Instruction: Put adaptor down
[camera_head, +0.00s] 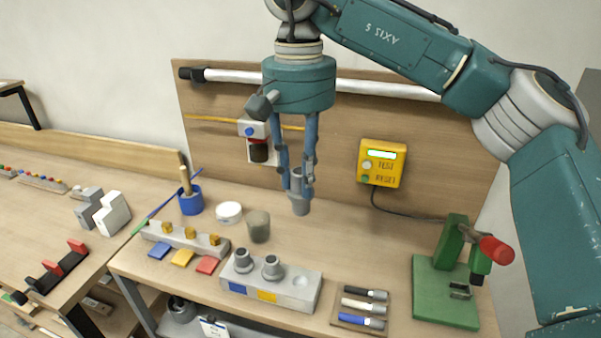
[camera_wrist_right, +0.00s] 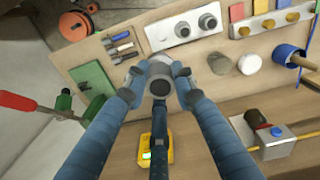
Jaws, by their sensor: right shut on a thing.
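My right gripper (camera_head: 299,180) points down above the back of the workbench and is shut on a grey cylindrical adaptor (camera_head: 299,203). The adaptor hangs upright between the fingertips, in front of the wooden back panel. In the right wrist view the gripper (camera_wrist_right: 161,82) closes around the adaptor (camera_wrist_right: 160,87), seen end-on. A grey holder block (camera_head: 294,290) stands near the bench's front edge. Two similar grey adaptors (camera_head: 243,262) sit on it, and a round recess at its right end is empty. My left gripper is not in view.
A grey cup (camera_head: 258,226), white round lid (camera_head: 229,212) and blue cup (camera_head: 190,202) stand left of the gripper. A pen tray (camera_head: 360,308) and green press (camera_head: 447,280) are on the right. A yellow tester (camera_head: 382,163) hangs on the panel.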

